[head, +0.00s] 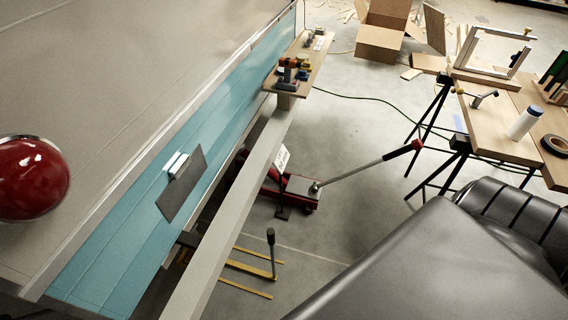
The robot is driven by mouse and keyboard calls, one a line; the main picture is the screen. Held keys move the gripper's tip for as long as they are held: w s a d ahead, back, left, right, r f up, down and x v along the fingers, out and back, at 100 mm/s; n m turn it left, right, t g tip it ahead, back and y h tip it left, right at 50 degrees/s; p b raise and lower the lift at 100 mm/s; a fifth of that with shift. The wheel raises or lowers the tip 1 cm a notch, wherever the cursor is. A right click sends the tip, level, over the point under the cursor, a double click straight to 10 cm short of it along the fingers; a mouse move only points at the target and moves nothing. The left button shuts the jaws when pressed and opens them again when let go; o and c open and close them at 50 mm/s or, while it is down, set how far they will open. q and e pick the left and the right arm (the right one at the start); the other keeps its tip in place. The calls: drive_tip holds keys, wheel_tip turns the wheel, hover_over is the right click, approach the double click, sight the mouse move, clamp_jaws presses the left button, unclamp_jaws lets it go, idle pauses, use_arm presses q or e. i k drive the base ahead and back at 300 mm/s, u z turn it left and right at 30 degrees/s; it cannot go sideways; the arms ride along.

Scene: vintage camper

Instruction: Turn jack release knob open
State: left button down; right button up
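A red floor jack (301,191) stands on the concrete floor, partly under the camper's edge. Its grey handle (352,172) slants up to the right and ends in a red and black grip (415,146). A white tag (282,158) shows at the jack's left side. The front part of the jack is hidden under the camper and behind the beam. Neither of my grippers shows in the head view.
The camper's teal side (125,225) and long pale beam (232,205) run along the left. A workbench (497,121) with tools stands at right. A green cable (365,99) crosses the floor. A small upright lever (271,252) stands in front of the jack.

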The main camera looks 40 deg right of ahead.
sight(417, 144)
drive_tip(key=z, duration=0.5)
drive_tip(key=k, duration=1.15)
drive_tip(key=z, duration=0.25)
drive_tip(key=i, duration=0.9)
